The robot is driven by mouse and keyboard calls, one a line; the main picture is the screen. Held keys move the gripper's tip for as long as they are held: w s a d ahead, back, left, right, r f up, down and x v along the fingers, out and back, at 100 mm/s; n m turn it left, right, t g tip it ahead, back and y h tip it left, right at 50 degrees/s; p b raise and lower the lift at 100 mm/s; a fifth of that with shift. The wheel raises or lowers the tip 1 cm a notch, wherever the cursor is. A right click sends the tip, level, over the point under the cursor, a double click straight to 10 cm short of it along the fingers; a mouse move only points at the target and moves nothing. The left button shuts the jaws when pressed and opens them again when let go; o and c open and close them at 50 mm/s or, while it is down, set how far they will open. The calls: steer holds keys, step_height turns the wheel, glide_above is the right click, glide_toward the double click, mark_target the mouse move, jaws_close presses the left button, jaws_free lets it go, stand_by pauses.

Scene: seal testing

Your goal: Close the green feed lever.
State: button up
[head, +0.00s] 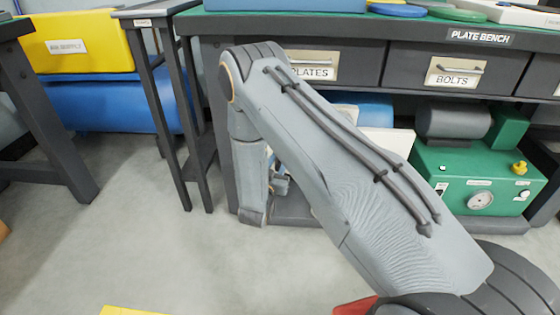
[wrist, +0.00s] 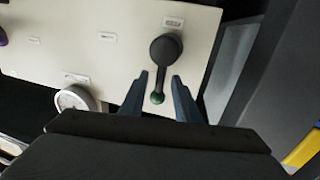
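In the wrist view, a lever (wrist: 163,52) with a dark round hub and a green end knob (wrist: 157,97) is mounted on a cream panel (wrist: 110,60). Its handle points down the picture, towards my gripper. My gripper (wrist: 160,76) is open, with one finger on either side of the handle. I see gaps on both sides and cannot tell any contact. A small label sits above the hub; its text is too small to read. In the head view my own arm hides the lever and most of my gripper.
A round gauge (wrist: 75,100) is on the panel left of my fingers. A dark grey surface (wrist: 275,65) stands close on the right. In the head view, a bench with labelled drawers (head: 450,72) is above, and a green machine (head: 470,178) with a gauge stands at right.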

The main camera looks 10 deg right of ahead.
steer(key=shift+x, duration=1.05)
jaws_close()
